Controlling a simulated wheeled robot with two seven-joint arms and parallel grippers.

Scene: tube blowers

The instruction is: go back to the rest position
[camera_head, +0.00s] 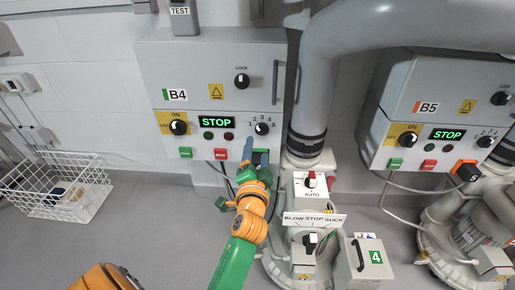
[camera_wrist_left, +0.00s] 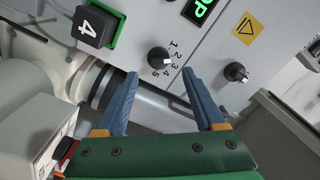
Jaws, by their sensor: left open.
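My left gripper (camera_head: 255,152) has blue fingers on a green and orange arm. It is at the lower right of the grey B4 panel (camera_head: 208,75). In the left wrist view its fingers (camera_wrist_left: 160,73) are spread apart with nothing between them. The numbered dial (camera_wrist_left: 160,58) lies beyond the gap between the fingertips; it also shows in the head view (camera_head: 262,129). A black block marked 4 in a green frame (camera_wrist_left: 97,26) is at the upper left of the wrist view. My right gripper is not in view.
The B4 display (camera_head: 216,122) reads STOP. Right of it are a thick grey pipe (camera_head: 318,95) and a blower with an AUTO switch box (camera_head: 311,187). The B5 panel (camera_head: 440,100) is at the far right. A white wire basket (camera_head: 62,185) stands on the left floor. Floor between basket and arm is clear.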

